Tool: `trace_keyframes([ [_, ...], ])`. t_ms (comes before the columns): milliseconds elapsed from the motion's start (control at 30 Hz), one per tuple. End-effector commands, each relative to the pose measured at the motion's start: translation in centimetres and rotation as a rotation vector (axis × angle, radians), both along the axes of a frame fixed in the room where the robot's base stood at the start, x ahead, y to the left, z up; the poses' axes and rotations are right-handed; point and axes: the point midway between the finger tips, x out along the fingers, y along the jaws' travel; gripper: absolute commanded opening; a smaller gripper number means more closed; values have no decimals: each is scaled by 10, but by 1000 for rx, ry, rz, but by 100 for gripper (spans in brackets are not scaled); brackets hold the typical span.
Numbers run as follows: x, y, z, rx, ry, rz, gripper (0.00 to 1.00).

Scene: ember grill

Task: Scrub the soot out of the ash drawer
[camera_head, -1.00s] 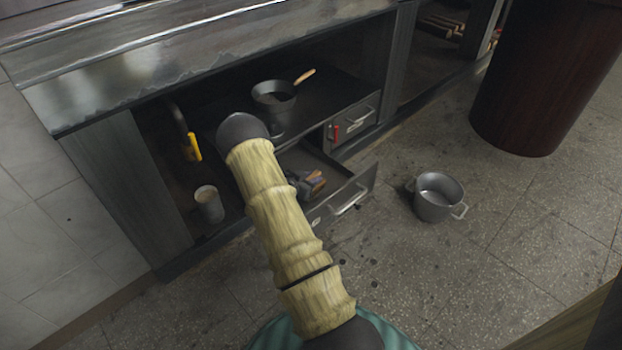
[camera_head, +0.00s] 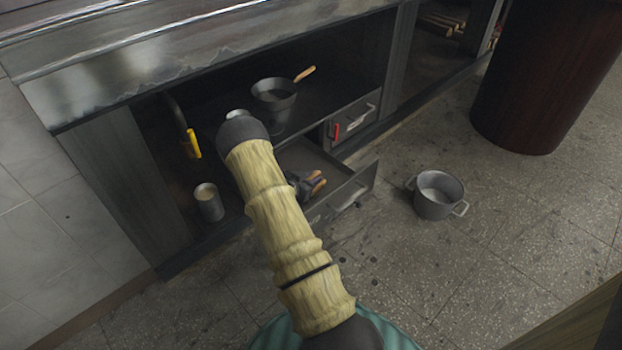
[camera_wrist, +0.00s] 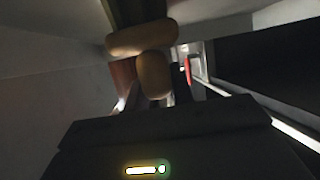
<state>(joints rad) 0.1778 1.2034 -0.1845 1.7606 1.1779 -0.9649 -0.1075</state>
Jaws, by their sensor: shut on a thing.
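The ash drawer (camera_head: 364,184) is pulled out of the lower part of the grill's base; a bare grey part of its inside shows behind my gripper. My gripper (camera_head: 308,185) is low inside the drawer, partly hidden by my arm. It is shut on a tan wooden-handled tool, which looks like a brush (camera_head: 319,179). In the wrist view the rounded wooden handle (camera_wrist: 154,76) sits between the fingers. The tool's working end is hidden, so I cannot tell whether it touches the drawer floor. Soot on the drawer floor is not clear to see.
A dark pan (camera_head: 273,97) with a wooden handle stands on the shelf above. A closed drawer (camera_head: 352,120) with a red mark is beside it. A grey can (camera_head: 208,204) stands left, a pot (camera_head: 438,196) on the floor right. Dark bits lie on the floor.

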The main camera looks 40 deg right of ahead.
Motion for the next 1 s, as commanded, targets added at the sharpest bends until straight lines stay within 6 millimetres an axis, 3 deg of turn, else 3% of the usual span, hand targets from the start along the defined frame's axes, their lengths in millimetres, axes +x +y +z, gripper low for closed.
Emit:
trace_keyframes([
  [167,0,-2,-1,1,0,0,0],
  [733,3,-41,-1,0,0,0,0],
  [1000,4,-45,0,1,1,1,0],
])
